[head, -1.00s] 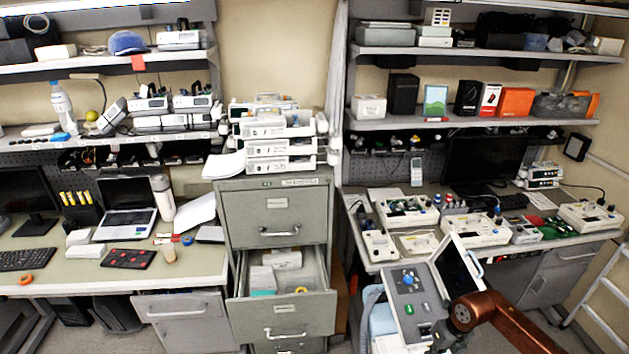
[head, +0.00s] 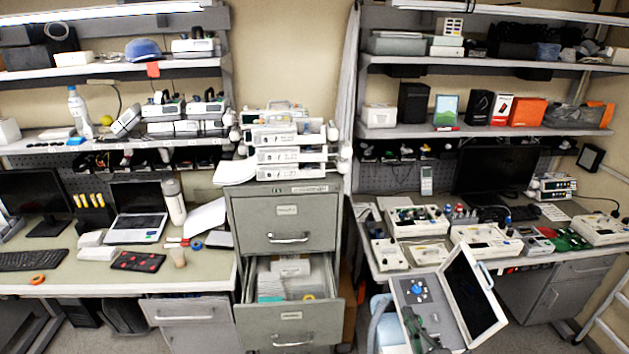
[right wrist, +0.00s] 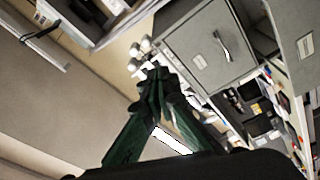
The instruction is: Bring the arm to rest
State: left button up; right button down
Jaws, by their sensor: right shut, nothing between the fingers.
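My right gripper (head: 420,328) shows at the bottom of the head view, dark green, in front of the control panel of a grey device (head: 446,307) with a tilted screen. In the right wrist view its two fingers (right wrist: 154,74) meet at the tips, shut with nothing between them. That view is tilted and shows a grey filing cabinet (right wrist: 207,50) beyond the fingers. I cannot tell whether the gripper touches the panel. My left gripper is not in view.
The cabinet's lower drawer (head: 290,330) stands open, with boxes and papers inside. Infusion pumps (head: 290,155) are stacked on top. The left desk (head: 60,275) holds a laptop and keyboard; the right bench (head: 385,268) is crowded with devices. A ladder (head: 607,310) stands at the right edge.

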jog(key=s+d+f+m+g+h, duration=0.4)
jog(key=s+d+f+m, duration=0.2)
jog(key=d+f, duration=0.15)
jog(key=s+d+f+m+g+h, duration=0.35)
jog(key=s+d+f+m, duration=0.25)
jog(key=f, duration=0.3)
jog(key=s+a+f+m+g+y, duration=0.15)
jog(key=s+f+g, duration=0.35)
jog(key=s, duration=0.5)
jog(key=s+a+f+m+g+y, duration=0.1)
jog(key=s+a+f+m+g, duration=0.15)
jog(key=s+f, duration=0.65)
notch_tip(320, 180, down, 30)
jog(key=s+a+n+g+b, duration=0.1)
jog(key=s+b, duration=0.1)
jog(key=b, duration=0.3)
jog(key=s+f+g+b, duration=0.1)
jog(key=s+f+b, duration=0.3)
jog(key=s+f, duration=1.6)
notch_tip(320, 180, down, 4)
jog(key=shift+s+f+n+g, duration=0.2)
jog(key=shift+s+n+g, duration=0.1)
jog(key=shift+n+g, duration=0.1)
